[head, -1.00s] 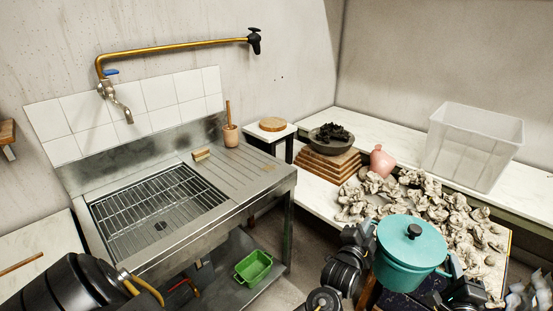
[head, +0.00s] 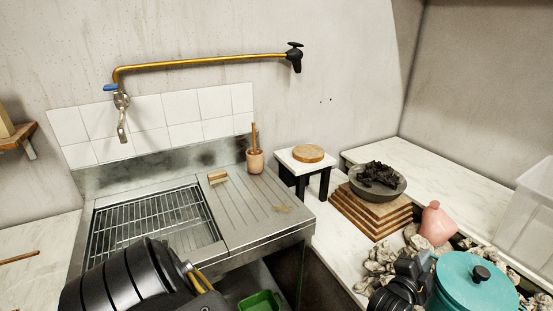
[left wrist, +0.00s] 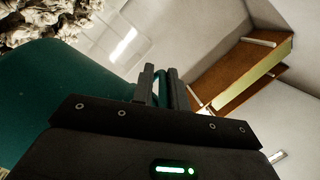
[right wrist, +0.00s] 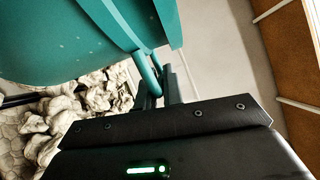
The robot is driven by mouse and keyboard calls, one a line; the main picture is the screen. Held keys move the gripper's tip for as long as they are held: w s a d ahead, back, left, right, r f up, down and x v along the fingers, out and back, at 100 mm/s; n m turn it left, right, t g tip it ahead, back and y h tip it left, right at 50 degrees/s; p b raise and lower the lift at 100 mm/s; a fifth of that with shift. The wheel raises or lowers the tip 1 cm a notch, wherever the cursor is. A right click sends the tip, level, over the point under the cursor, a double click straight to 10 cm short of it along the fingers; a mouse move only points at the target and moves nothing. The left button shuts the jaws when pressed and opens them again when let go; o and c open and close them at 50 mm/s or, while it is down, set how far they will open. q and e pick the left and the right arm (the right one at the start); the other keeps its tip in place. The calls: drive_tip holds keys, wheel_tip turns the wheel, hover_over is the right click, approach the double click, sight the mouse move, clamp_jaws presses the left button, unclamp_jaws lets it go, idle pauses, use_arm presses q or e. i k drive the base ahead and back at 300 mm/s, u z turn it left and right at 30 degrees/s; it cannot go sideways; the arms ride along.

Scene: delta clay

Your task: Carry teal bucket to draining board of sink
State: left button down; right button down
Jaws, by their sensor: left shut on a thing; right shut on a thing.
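The teal bucket (head: 470,295), with a lid and dark knob, is at the bottom right of the head view, partly cut off. My left gripper (head: 418,268) is at its left side; in the left wrist view its fingers (left wrist: 160,88) are closed on a teal handle part. In the right wrist view my right gripper (right wrist: 156,92) is shut on the bucket's handle, with the bucket (right wrist: 70,40) at upper left. The right gripper is outside the head view. The ridged draining board (head: 248,222) lies right of the sink basin (head: 150,228).
A wooden brush (head: 217,177) and a cup with a wooden handle (head: 255,161) stand on the board's back part. A small stool (head: 300,168), stacked boards with a bowl (head: 375,205), a pink vase (head: 437,222) and clay lumps (head: 375,265) are to the right.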

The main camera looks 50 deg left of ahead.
sight(251, 199)
drive_tip(key=u, duration=0.45)
drive_tip(key=i, duration=0.7)
drive_tip(key=u, duration=1.35)
drive_tip(key=i, duration=0.5)
drive_tip(key=u, duration=0.4)
